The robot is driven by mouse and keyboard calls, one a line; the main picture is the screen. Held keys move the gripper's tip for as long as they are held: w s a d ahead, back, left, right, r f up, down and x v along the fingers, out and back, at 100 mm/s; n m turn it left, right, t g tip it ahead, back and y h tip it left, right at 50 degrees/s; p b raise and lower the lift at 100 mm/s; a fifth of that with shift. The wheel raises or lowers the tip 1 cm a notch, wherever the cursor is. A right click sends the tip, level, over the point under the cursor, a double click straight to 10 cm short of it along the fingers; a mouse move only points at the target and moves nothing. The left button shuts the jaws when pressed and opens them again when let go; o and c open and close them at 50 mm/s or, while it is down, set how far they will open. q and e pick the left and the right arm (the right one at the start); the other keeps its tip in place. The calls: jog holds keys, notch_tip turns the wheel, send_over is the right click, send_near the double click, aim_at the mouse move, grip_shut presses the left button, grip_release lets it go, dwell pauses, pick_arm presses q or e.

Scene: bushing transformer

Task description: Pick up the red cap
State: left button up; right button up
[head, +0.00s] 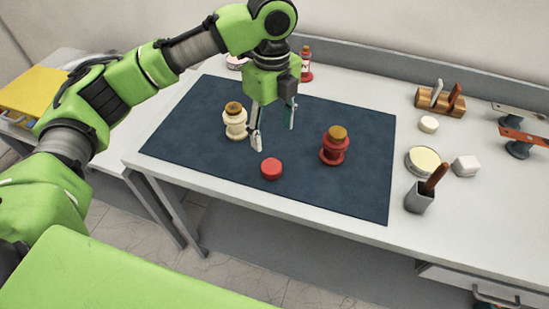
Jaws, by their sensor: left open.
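The red cap (271,169) is a small round piece lying on the dark blue mat (300,190), near the mat's front edge. My left gripper (273,137) is open and points down above the mat. It is apart from the cap, above and behind it, with nothing between its fingers. A cream bushing (235,125) with a brown top stands left of the gripper. A red bushing (335,150) with a brown-gold top stands to the right of the cap. My right gripper is not in view.
A red bottle (306,68) stands behind the mat. To the right are a wooden rack (440,100), a round tin (422,161), a white block (466,166) and a grey cup (419,201) holding a brown-handled tool. The mat's right part is clear.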

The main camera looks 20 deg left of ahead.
pick_arm(q)
send_over(271, 166)
jog(key=f, duration=0.5)
jog(key=shift+s+d+p, duration=0.15)
jog(key=shift+s+p, duration=0.15)
jog(key=shift+p, duration=0.1)
jog(key=shift+w+f, duration=0.3)
jog(key=shift+f, duration=0.55)
jog(key=shift+f+p, duration=0.45)
jog(key=shift+f, duration=0.15)
notch_tip(271, 166, down, 4)
jog(key=shift+r+p, duration=0.25)
jog(key=shift+p, duration=0.25)
jog(key=shift+a+f, duration=0.2)
jog(key=shift+f, duration=0.1)
jog(key=c, duration=0.9)
jog(key=shift+c, duration=0.2)
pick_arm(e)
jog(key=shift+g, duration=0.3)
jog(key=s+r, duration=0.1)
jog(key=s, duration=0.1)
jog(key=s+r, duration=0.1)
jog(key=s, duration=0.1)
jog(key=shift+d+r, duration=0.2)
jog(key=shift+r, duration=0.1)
